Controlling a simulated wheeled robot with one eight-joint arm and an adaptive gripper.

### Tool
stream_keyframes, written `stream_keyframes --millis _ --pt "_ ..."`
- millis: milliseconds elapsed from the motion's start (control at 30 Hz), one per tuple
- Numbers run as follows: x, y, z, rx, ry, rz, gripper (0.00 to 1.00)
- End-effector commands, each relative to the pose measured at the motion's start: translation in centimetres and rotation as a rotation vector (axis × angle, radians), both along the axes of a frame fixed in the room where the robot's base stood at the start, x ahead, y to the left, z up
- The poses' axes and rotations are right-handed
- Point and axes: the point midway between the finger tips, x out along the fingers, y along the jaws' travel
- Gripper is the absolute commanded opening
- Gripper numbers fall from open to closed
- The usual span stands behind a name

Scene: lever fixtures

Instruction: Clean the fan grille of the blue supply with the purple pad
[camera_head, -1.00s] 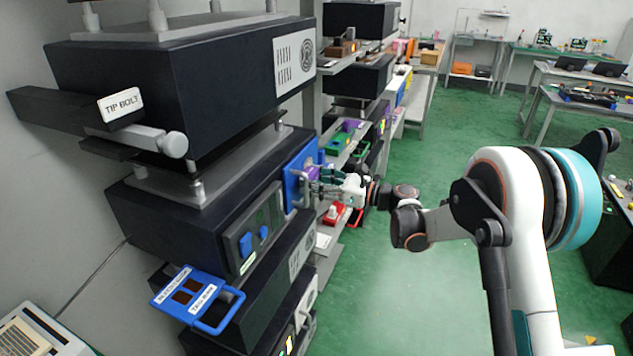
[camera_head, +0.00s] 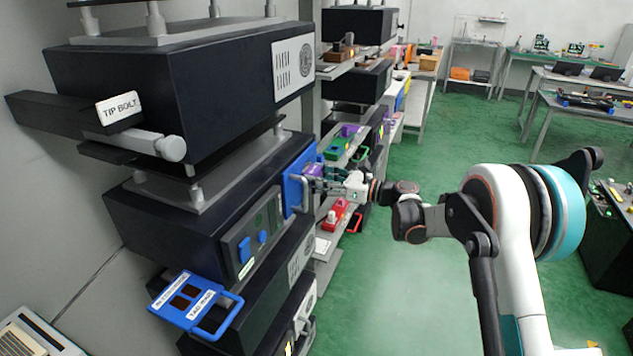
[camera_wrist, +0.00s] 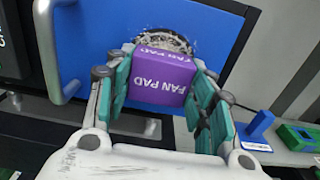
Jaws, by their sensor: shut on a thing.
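The blue supply (camera_head: 293,182) is a blue-fronted unit in the rack, left of my gripper; its blue panel (camera_wrist: 98,35) fills the upper wrist view. The round fan grille (camera_wrist: 165,39) on that panel looks grey and speckled, its lower part hidden by the pad. The purple pad (camera_wrist: 163,75), lettered FAN PAD, is held between my gripper's teal fingers (camera_wrist: 163,92). It is right in front of the grille; I cannot tell whether it touches. In the head view the pad (camera_head: 313,170) is small at the panel, with my gripper (camera_head: 322,180) reaching in from the right.
A metal handle (camera_wrist: 47,50) stands out from the panel's left side. A blue bracket (camera_wrist: 257,127) and a green item (camera_wrist: 298,137) lie at the right. A blue tagged frame (camera_head: 196,302) juts out lower left. The green floor (camera_head: 400,290) is open.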

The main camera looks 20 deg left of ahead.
Motion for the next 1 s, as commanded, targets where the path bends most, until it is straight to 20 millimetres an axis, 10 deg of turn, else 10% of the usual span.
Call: stream_keyframes --millis 567,1000 --pt "3.8 0.0 0.0 0.000 0.000 -0.001 0.30" --pt "1.9 0.1 0.0 0.000 0.000 0.001 0.30"
